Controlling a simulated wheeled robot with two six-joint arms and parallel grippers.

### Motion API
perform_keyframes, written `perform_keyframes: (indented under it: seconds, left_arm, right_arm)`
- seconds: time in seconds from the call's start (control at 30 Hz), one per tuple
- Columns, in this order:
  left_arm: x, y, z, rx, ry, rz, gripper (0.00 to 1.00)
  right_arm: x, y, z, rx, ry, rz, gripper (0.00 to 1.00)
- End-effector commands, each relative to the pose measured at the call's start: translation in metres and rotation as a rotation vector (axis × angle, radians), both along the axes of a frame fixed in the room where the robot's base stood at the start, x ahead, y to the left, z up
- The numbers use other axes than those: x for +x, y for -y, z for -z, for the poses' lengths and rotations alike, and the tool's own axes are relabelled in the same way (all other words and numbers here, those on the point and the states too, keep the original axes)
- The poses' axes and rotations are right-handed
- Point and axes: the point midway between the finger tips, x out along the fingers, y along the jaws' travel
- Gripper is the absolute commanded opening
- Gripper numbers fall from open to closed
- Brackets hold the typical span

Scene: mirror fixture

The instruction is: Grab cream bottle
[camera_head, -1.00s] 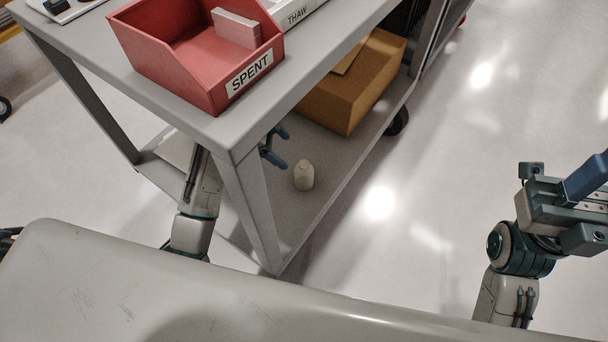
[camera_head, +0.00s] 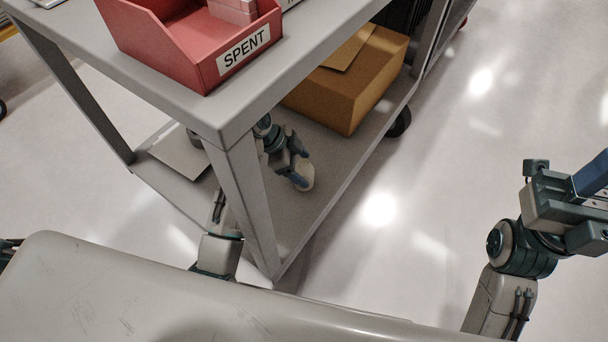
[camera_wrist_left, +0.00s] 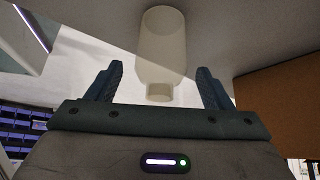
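The cream bottle (camera_head: 308,177) stands on the cart's lower shelf, partly hidden by my left gripper in the head view. My left gripper (camera_head: 299,166) has reached in under the cart's top, behind the near leg, and is at the bottle. In the left wrist view the bottle (camera_wrist_left: 161,45) appears cap-down between the two blue fingers. The fingers are open with a gap on each side of it. My right gripper (camera_head: 588,190) is out over the floor at the right edge, partly cut off, and its opening is unclear.
The grey cart (camera_head: 245,185) has a corner leg close to my left arm. A cardboard box (camera_head: 345,95) sits on the lower shelf behind the bottle. A red bin labelled SPENT (camera_head: 190,55) stands on top. The floor at right is clear.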

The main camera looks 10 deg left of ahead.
Motion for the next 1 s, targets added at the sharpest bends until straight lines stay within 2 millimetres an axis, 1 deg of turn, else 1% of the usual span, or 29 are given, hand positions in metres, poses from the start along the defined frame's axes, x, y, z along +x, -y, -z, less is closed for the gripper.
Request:
perform_keyframes:
  seconds: [0.03, 0.17, 0.2, 0.23, 0.57, 0.73, 0.87, 1.0]
  left_arm:
    - [0.000, 0.000, 0.000, 0.000, 0.000, 0.000, 0.64]
    - [0.000, 0.000, 0.000, 0.000, 0.000, 0.000, 0.38]
    - [0.000, 0.000, 0.000, 0.000, 0.000, 0.000, 0.30]
    - [0.000, 0.000, 0.000, 0.000, 0.000, 0.000, 0.27]
    - [0.000, 0.000, -0.004, 0.000, 0.001, -0.001, 0.27]
    - [0.000, 0.000, -0.019, 0.000, 0.001, -0.001, 0.27]
    - [0.001, 0.000, -0.041, 0.000, 0.003, -0.001, 0.27]
    - [-0.010, -0.027, -0.041, 0.007, -0.001, -0.003, 0.27]
  right_arm:
    - [0.000, 0.000, -0.001, 0.001, 0.001, 0.000, 0.36]
    - [0.000, 0.000, -0.001, 0.002, 0.002, 0.000, 0.36]
    - [0.000, 0.000, -0.001, 0.002, 0.003, 0.000, 0.36]
    - [0.000, 0.000, -0.001, 0.002, 0.003, 0.000, 0.36]
    - [0.000, 0.000, -0.003, 0.001, 0.003, -0.001, 0.36]
    - [0.000, 0.000, -0.012, -0.007, 0.003, -0.006, 0.36]
    - [-0.001, 0.001, -0.021, -0.016, -0.008, -0.015, 0.36]
    - [-0.001, 0.001, -0.024, -0.028, -0.018, -0.024, 0.36]
